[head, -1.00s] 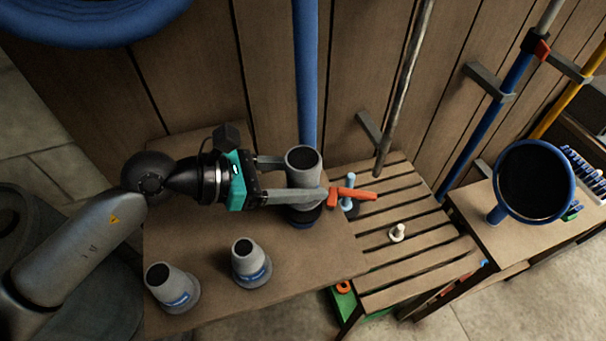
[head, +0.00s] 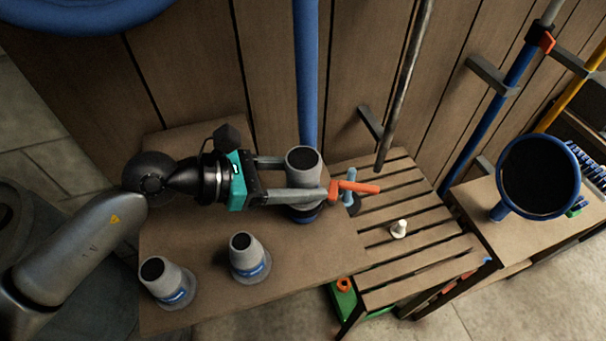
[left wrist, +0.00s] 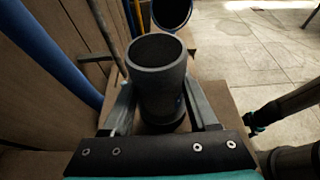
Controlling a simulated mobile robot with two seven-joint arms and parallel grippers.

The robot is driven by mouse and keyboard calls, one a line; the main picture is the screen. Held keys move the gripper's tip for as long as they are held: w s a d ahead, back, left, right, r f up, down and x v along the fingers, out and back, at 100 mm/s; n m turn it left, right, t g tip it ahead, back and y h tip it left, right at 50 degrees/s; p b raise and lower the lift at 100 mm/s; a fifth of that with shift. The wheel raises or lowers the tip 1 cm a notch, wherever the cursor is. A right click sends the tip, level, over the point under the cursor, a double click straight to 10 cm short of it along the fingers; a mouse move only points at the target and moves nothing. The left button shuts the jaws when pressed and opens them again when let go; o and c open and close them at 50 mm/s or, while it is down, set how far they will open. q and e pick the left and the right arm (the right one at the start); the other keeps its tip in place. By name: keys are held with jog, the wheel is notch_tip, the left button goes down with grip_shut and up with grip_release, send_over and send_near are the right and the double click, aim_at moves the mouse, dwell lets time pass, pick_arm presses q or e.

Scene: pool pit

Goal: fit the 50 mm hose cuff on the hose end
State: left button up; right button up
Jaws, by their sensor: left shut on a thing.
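My left gripper (head: 310,178) is shut on a grey tapered cuff (head: 303,180) with a dark open top, one finger on each side. The left wrist view also shows the held cuff (left wrist: 157,75) between the fingers. Two similar grey cuffs with blue labels stand at the table's front, one at left (head: 167,282) and one nearer the middle (head: 248,258). A dark and teal part of my right arm shows in the left wrist view, its fingertips unclear.
A blue vertical pole or hose (head: 306,75) stands behind the held cuff. An orange-handled item (head: 352,188) is close to the right finger. A slatted bench (head: 440,250) with a small white piece (head: 398,229) is at right. A blue-rimmed round item (head: 538,178) stands beyond.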

pick_arm(q)
jog(key=shift+f, duration=0.3)
jog(key=shift+f+b, duration=0.35)
jog(key=shift+b, duration=0.1)
dwell(0.4)
jog(key=o, duration=1.5)
jog(key=shift+o, duration=0.4)
jog(key=b+v, duration=0.3)
jog(key=v, duration=0.8)
